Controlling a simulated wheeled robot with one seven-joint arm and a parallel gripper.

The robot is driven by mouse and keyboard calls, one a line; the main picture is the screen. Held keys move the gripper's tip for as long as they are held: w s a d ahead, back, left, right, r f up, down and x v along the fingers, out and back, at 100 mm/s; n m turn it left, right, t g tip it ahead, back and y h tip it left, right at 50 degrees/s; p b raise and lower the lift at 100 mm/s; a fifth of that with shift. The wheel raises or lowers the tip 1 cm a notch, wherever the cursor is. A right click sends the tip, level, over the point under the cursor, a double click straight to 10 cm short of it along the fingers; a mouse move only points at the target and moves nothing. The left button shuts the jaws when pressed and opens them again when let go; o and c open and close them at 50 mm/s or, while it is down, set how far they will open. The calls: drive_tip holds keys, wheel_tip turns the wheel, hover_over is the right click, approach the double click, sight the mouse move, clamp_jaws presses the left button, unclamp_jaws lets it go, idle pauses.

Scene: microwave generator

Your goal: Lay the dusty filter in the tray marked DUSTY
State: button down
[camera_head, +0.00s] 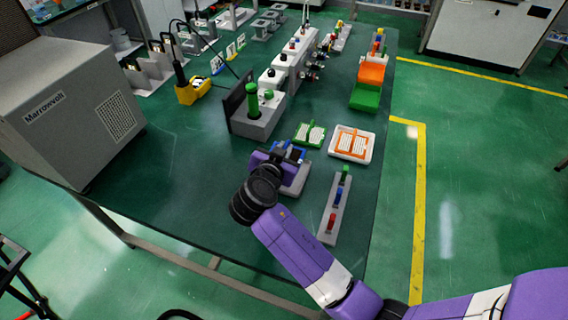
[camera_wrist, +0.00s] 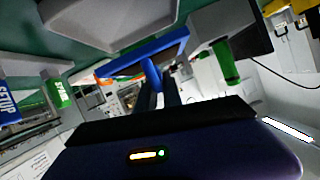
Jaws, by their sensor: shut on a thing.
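My gripper (camera_head: 281,157) is shut on a blue-framed filter (camera_head: 297,153), over a pale grey tray (camera_head: 296,187) near the front of the bench. In the wrist view the jaws (camera_wrist: 160,92) close on the blue stem below the filter's blue frame (camera_wrist: 150,50). My wrist hides part of the filter and tray, and I cannot tell whether they touch. An orange-framed filter (camera_head: 350,141) lies in a white tray (camera_head: 371,152), and a green-framed filter (camera_head: 310,134) lies to its left. I cannot read a DUSTY mark, nor tell which filter is dusty.
A grey strip with green, blue and red pieces (camera_head: 334,213) lies right of my gripper. A grey block with a green cylinder (camera_head: 253,100) stands behind. A large Marrowvolt box (camera_head: 75,110) fills the left. Orange and green bins (camera_head: 367,92) stand at the far right.

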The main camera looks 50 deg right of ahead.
drive_tip(key=shift+f, duration=3.15)
drive_tip(key=shift+f, duration=0.15)
drive_tip(key=c, duration=1.5)
unclamp_jaws()
drive_tip(key=shift+a+r, duration=0.15)
drive_tip(key=shift+r, duration=0.05)
drive_tip(key=b+v, duration=0.1)
drive_tip(key=v, duration=1)
drive_tip(key=shift+s+a+r, duration=0.2)
drive_tip(key=shift+a, duration=0.05)
